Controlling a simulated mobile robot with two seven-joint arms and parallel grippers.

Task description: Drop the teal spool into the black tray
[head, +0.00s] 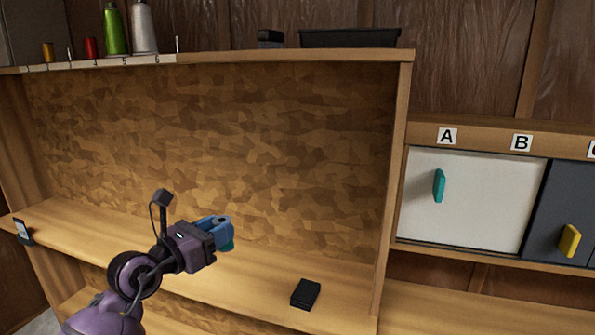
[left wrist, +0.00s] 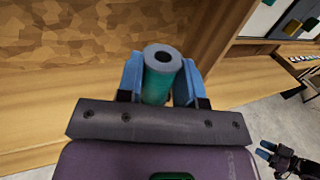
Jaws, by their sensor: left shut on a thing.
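The teal spool (left wrist: 158,86) is upright between the two blue fingers of my left gripper (left wrist: 161,75), its grey end with a dark hole facing the camera. In the head view my left gripper (head: 222,228) is shut on it above the middle shelf; only a bit of the spool (head: 229,245) shows below the fingers. The black tray (head: 350,38) stands on the top shelf at the right end, higher than my gripper; its inside is hidden. My right gripper (left wrist: 267,152) shows small at the lower right of the left wrist view, its fingers apart and empty.
A black box (head: 305,293) lies on the middle shelf (head: 260,271). A dark holder (head: 270,39) stands left of the tray. Several spools, including a green one (head: 114,30), stand at the top left. Cabinet A (head: 470,199) is closed at right.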

